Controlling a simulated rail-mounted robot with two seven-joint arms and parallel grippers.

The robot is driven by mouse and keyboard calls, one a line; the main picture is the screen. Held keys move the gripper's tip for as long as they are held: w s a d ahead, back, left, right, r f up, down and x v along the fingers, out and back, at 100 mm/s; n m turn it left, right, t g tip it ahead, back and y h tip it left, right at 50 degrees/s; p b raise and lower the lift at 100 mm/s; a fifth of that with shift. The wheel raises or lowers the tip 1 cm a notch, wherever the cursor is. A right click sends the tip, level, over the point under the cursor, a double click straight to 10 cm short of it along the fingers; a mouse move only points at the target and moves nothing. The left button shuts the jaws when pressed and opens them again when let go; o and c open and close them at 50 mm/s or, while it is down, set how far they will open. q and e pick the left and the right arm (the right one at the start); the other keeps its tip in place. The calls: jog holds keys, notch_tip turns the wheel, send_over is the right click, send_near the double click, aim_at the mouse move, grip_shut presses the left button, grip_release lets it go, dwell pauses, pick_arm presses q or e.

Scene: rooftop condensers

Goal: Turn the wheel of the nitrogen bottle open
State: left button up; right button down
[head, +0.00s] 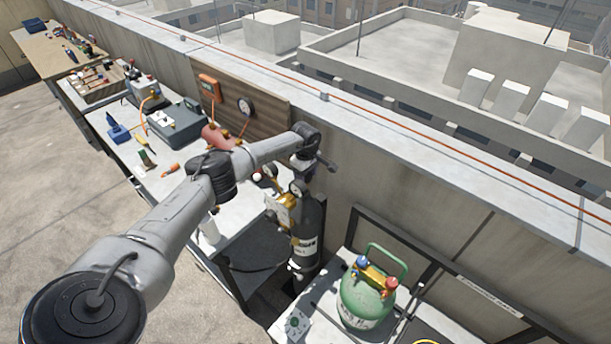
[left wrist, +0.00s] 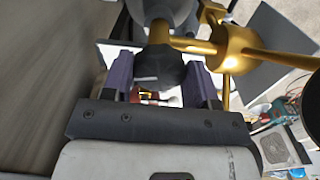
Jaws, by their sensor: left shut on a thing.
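The nitrogen bottle (head: 308,240) is a dark cylinder with a pale label, standing upright by the wall. A brass regulator (head: 280,208) with gauges sits at its top; its gold body (left wrist: 232,48) shows at the right in the left wrist view. My left gripper (left wrist: 158,78) has its two purple fingers on either side of the dark, lobed wheel (left wrist: 158,68) and is shut on it. In the head view, my left wrist hangs above the bottle top, and the wheel cannot be made out clearly there. My right gripper is not in view.
A green refrigerant cylinder (head: 368,302) with red and blue fittings stands at the front right. A light workbench (head: 190,190) with a grey case (head: 177,124) and tools lies left of the bottle. The parapet wall (head: 350,190) runs close behind.

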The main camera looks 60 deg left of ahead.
pick_arm(q)
jog(key=n, duration=0.3)
jog(key=shift+n, duration=0.3)
jog(key=n, duration=0.4)
jog(key=shift+w+a+n, duration=0.1)
jog(key=shift+w+n, duration=0.05)
jog(key=shift+n, duration=0.15)
jog(key=n, duration=0.4)
jog(key=shift+r+n, duration=0.1)
jog(key=shift+n, duration=0.2)
jog(key=n+p, duration=0.1)
jog(key=n, duration=0.2)
jog(key=shift+a+n+p, duration=0.15)
jog(key=shift+n+p, duration=0.15)
jog(key=n+p, duration=0.1)
jog(key=n, duration=0.3)
jog(key=n+p, duration=0.2)
jog(key=n, duration=0.3)
jog(key=shift+a, duration=0.1)
jog(key=n+p, duration=0.2)
jog(key=n, duration=0.2)
jog(key=shift+s+n+p, duration=0.2)
jog(key=shift+n+p, duration=0.4)
jog(key=shift+n, duration=1.5)
